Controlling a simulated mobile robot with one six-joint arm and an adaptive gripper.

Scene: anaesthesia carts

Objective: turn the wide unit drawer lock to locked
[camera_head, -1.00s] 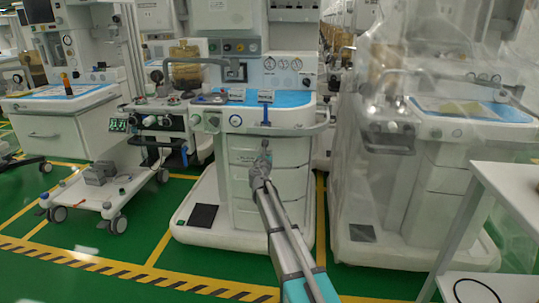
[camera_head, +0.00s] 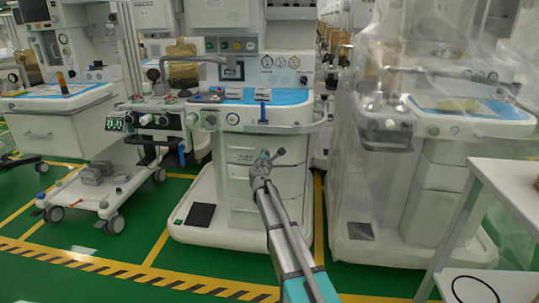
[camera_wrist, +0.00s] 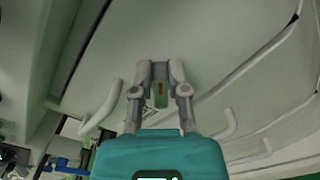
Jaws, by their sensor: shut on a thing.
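The wide unit (camera_head: 240,190) stands in the middle of the head view, a white machine with a stack of shut drawers. My gripper (camera_head: 270,155) is at the front of its upper drawers. In the wrist view my gripper (camera_wrist: 160,70) has both fingers closed on a small grey piece, which I take to be the drawer lock (camera_wrist: 160,72). A small dark green part with a red mark (camera_wrist: 160,92) shows between the fingers. The lock is too small and covered in the head view to read its setting.
A blue-topped work surface (camera_head: 255,96) with a rail (camera_head: 275,129) juts out above the drawers. A wheeled cart (camera_head: 100,185) is on the left, a plastic-draped machine (camera_head: 425,190) on the right. A white table (camera_head: 505,185) stands front right. Green floor is free in front.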

